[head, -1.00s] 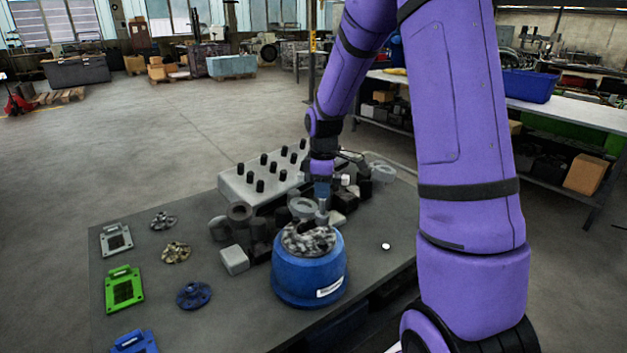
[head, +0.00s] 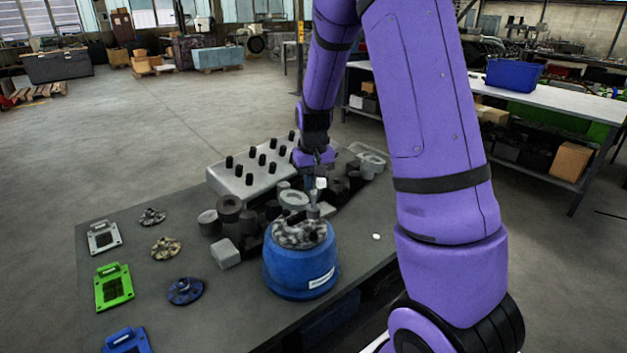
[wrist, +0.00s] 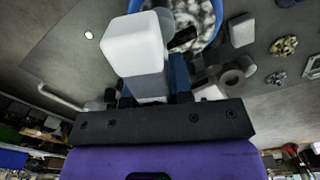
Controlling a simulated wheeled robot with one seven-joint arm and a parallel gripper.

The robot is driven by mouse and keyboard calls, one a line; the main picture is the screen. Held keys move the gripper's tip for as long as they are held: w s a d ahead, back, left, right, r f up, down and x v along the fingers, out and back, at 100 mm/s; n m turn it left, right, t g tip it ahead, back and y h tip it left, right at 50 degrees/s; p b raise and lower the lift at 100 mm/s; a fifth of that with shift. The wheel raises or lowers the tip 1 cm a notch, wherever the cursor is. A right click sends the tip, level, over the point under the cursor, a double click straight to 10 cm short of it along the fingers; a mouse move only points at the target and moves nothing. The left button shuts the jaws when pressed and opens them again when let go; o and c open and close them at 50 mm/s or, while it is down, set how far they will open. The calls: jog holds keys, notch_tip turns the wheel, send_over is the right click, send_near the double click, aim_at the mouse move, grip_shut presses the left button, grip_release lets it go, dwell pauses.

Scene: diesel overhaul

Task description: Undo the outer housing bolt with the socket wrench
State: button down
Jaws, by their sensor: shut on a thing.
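The blue round housing (head: 300,272), with grey mottled parts in its open top, stands near the front edge of the dark table. My gripper (head: 313,183) is above its back rim, pointing down. It is shut on the socket wrench (head: 313,211), a grey upright shaft whose lower end is at the rim. A pale block (wrist: 138,45), seemingly part of the wrench, stands large before my gripper (wrist: 155,95) in the wrist view. The housing's blue rim (wrist: 216,32) shows beyond it. The outer bolt is hidden; I cannot tell whether the socket sits on it.
A grey block with several black pegs (head: 243,183) lies behind the housing. Dark and grey cylindrical parts (head: 229,208) crowd its left and back. Flanges (head: 185,290) and coloured plates (head: 113,288) lie at left. A small white disc (head: 376,237) lies on clear table at right.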

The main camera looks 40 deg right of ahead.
aim_at(314, 207)
jog(key=m, duration=0.5)
jog(key=shift+f+m, duration=0.3)
jog(key=shift+f, duration=0.1)
jog(key=m, duration=0.4)
jog(key=shift+f, duration=0.3)
jog(key=m, duration=0.5)
jog(key=shift+f, duration=0.35)
jog(key=m, duration=0.5)
jog(key=shift+f, duration=0.35)
jog(key=shift+f+m, duration=0.3)
jog(key=shift+m, duration=0.1)
jog(key=shift+f, duration=1.3)
